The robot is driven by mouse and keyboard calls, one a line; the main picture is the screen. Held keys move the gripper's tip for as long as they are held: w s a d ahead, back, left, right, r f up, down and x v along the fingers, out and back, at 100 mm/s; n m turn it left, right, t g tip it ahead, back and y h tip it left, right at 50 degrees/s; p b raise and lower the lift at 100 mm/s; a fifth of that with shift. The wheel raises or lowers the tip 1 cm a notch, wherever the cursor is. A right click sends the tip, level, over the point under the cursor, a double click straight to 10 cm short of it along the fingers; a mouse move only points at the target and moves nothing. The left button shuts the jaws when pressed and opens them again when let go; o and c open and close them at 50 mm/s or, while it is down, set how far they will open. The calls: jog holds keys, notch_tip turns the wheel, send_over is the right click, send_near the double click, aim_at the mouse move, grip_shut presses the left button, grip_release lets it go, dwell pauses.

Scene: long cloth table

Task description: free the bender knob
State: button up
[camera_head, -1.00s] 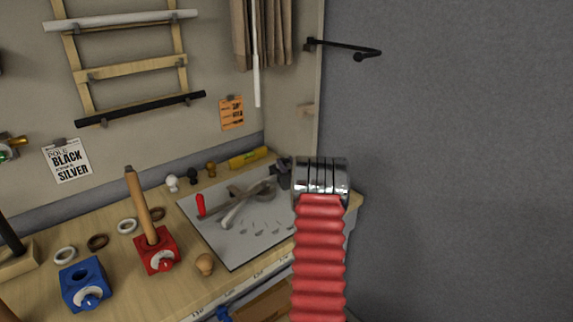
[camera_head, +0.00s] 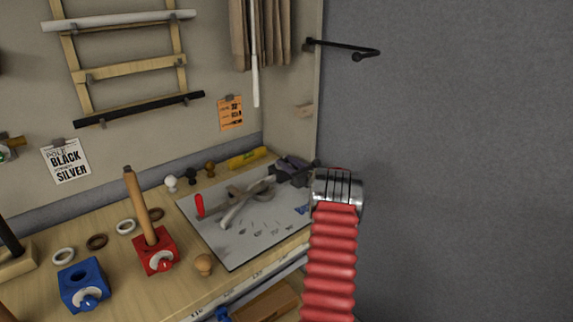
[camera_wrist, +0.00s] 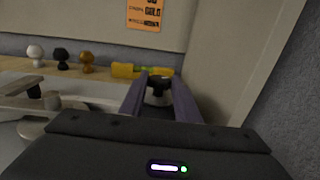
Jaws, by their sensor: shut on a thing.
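The bender is a grey metal lever assembly (camera_head: 245,203) on a pale plate with angle marks (camera_head: 232,252), at the table's right end. A red upright handle (camera_head: 200,205) stands at the plate's left. My gripper (camera_head: 283,172) is low over the plate's far right corner, at the lever's far end. In the wrist view, my two purple-grey fingers (camera_wrist: 157,97) are on both sides of a dark rounded knob (camera_wrist: 157,83) with a pale part below it. They are shut on this knob, which looks like the bender knob. In the head view the gripper hides it.
A yellow tube (camera_head: 248,158) lies just behind the plate. White, black and brown finials (camera_head: 191,175) stand along the back. A wooden knob (camera_head: 204,264), a red block with a post (camera_head: 155,252) and a blue block (camera_head: 83,285) stand at left. A wall (camera_head: 450,180) closes the right.

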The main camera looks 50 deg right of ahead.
jog(key=shift+s+d+n+y, duration=0.1)
jog(key=shift+d+n+y, duration=0.15)
jog(key=shift+n+y, duration=0.4)
jog(key=shift+d+n+y, duration=0.15)
jog(key=shift+n+y, duration=0.6)
jog(key=shift+y, duration=0.6)
jog(key=shift+d+n+y, duration=0.1)
jog(key=shift+n+y, duration=0.6)
jog(key=shift+y, duration=0.6)
jog(key=o, duration=1)
jog(key=shift+o, duration=0.2)
jog(key=s, duration=0.4)
jog(key=s+d, duration=0.1)
jog(key=s, duration=0.6)
jog(key=shift+s+d, duration=0.25)
jog(key=shift+s, duration=0.1)
